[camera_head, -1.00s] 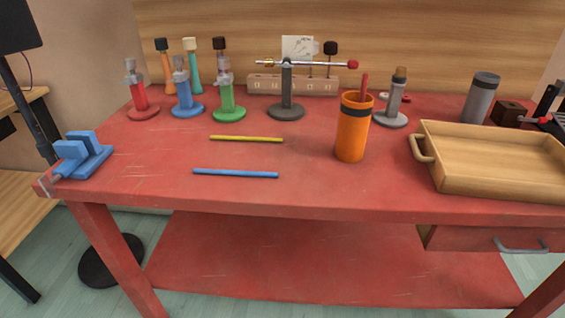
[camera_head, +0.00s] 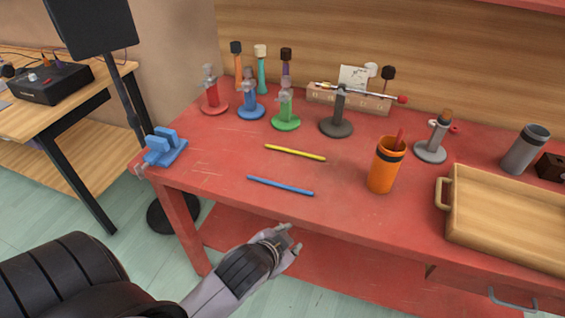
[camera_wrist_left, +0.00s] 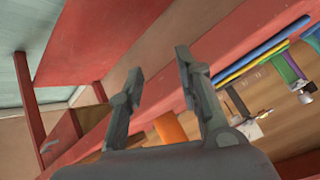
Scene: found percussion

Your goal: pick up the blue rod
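The blue rod (camera_head: 280,186) lies flat near the front edge of the red workbench (camera_head: 225,165). It also shows in the left wrist view (camera_wrist_left: 262,46), to the right of the fingers. My left gripper (camera_head: 291,242) is in front of the bench, below and nearer than the rod, and apart from it. In the left wrist view its two fingers (camera_wrist_left: 159,64) are spread with nothing between them. My right gripper is not in view.
A yellow rod (camera_head: 295,152) lies just behind the blue one. An orange cup (camera_head: 384,170) stands to the right, a wooden tray (camera_head: 448,222) beyond it. A blue vise (camera_head: 166,150) sits at the left corner. Coloured stands line the back. The bench around the rod is clear.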

